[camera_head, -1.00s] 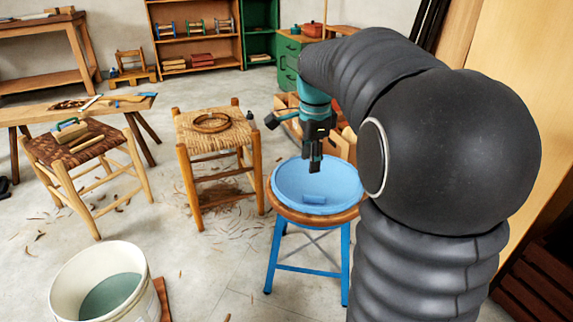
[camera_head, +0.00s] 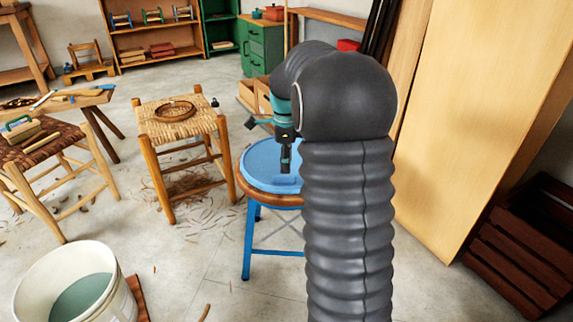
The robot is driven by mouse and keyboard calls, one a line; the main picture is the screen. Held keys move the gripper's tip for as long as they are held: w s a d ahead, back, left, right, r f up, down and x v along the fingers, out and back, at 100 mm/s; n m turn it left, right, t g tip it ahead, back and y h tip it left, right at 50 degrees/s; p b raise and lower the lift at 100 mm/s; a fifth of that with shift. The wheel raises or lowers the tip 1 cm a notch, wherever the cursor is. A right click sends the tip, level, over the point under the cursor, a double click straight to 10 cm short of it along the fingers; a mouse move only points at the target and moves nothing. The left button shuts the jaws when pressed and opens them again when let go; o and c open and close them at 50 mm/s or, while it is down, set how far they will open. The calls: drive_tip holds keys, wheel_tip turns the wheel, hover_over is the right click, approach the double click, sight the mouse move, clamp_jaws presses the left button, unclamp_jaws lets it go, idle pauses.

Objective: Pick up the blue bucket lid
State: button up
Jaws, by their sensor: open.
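The blue bucket lid (camera_head: 262,172) is a round, light blue disc lying on the wooden top of a stool with blue legs (camera_head: 247,245). A small raised blue block shows near its front edge. My arm hides the lid's right part. My gripper (camera_head: 286,168) is open and points down over the lid, close to the raised part. I cannot tell whether the fingertips touch it.
A woven stool (camera_head: 180,118) with a coiled ring stands left of the blue-legged stool. A darker woven stool (camera_head: 40,145) holds tools. A white bucket (camera_head: 75,285) with greenish liquid is at the front left. A dark crate (camera_head: 525,245) and tall boards (camera_head: 475,110) stand at right.

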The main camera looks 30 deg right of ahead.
sight(284, 175)
drive_tip(key=shift+w+a+f+b, duration=0.15)
drive_tip(key=shift+f+b, duration=0.15)
drive_tip(key=shift+f, duration=1.1)
drive_tip(key=shift+s+a+f+b, duration=0.1)
drive_tip(key=shift+f+b, duration=0.15)
drive_tip(key=shift+f, duration=1.15)
clamp_jaws()
